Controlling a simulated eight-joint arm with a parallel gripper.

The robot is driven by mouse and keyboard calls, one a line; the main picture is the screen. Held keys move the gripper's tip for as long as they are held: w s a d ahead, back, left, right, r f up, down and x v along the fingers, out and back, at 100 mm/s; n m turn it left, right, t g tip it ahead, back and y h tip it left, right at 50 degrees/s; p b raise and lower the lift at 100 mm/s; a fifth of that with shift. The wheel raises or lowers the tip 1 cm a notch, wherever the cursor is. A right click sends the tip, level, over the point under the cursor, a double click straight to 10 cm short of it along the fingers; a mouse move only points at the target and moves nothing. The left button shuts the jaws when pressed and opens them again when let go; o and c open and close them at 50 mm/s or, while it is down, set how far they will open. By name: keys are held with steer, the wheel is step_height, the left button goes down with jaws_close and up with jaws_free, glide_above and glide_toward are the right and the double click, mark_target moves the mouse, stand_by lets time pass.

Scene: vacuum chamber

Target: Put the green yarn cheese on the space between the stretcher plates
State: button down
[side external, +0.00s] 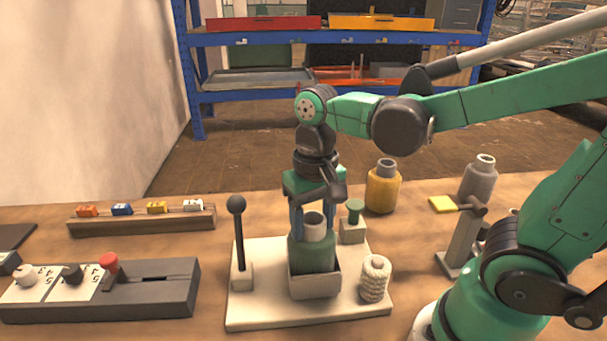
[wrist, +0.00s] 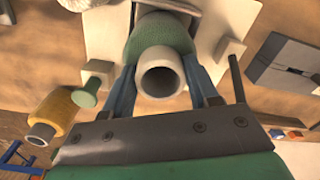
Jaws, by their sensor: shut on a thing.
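The green yarn cheese (side external: 312,254) stands upright with its pale tube end (side external: 314,224) on top. It also shows in the wrist view (wrist: 158,33), tube end toward the camera. My gripper (side external: 313,234) is above it, pointing down and shut on it, with a blue finger on either side, as the wrist view shows. The cheese's lower part is hidden behind the front wall of a cream open holder (side external: 315,286) on a cream base board (side external: 255,318). The holder's walls appear to be the stretcher plates. Whether the cheese touches the holder's floor cannot be seen.
On the board stand a black-knobbed lever (side external: 237,206) at left, a green knob (side external: 355,207) behind and a cream rope coil (side external: 375,277) at right. A yellow yarn cheese (side external: 382,190) and grey one (side external: 478,182) stand behind. A control box (side external: 160,290) lies left.

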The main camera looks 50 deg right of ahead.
steer(key=shift+f, duration=0.1)
steer(key=shift+c, duration=1.1)
jaws_free()
step_height(320, 180, up, 12)
